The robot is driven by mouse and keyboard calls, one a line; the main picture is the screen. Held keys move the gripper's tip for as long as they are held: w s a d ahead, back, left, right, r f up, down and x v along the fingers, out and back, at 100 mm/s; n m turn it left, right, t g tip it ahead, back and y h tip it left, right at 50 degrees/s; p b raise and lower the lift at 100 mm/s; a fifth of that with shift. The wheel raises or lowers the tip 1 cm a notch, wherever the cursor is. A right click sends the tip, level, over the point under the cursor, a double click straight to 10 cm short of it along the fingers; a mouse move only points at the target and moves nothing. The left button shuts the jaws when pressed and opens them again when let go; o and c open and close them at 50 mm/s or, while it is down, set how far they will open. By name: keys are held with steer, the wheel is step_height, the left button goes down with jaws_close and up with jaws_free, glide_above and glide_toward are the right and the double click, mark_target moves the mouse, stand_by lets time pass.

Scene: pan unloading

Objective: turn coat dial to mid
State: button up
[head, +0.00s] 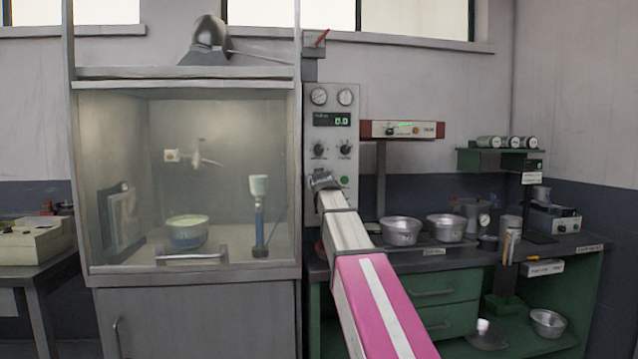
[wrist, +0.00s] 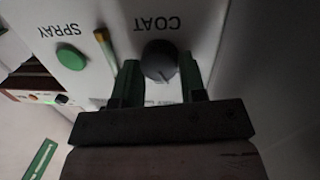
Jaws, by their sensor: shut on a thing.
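The coat dial (wrist: 160,58) is a round dark knob below the upside-down COAT lettering in the wrist view. My gripper (wrist: 159,70) has its two green fingers on either side of the dial and is shut on it. The dial's pointer direction is hard to read. In the head view my gripper (head: 323,181) is at the lower left of the grey control panel (head: 332,104), and the dial is hidden behind it.
A green SPRAY button (wrist: 71,57) and a brass-tipped lever (wrist: 102,36) sit beside the dial. A glass-fronted cabinet (head: 185,88) stands left of the panel. Metal pans (head: 401,231) stand on the bench to the right.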

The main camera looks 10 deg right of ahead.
steer(key=shift+d+m+y, duration=0.1)
steer(key=shift+m+y, duration=0.2)
steer(key=shift+m, duration=1.5)
steer(key=o, duration=0.9)
steer(key=shift+o, duration=0.2)
steer(key=shift+s, duration=0.1)
steer(key=s+r, duration=0.1)
steer(key=s, duration=0.9)
steer(key=shift+s+a, duration=0.3)
steer(key=shift+a, duration=0.05)
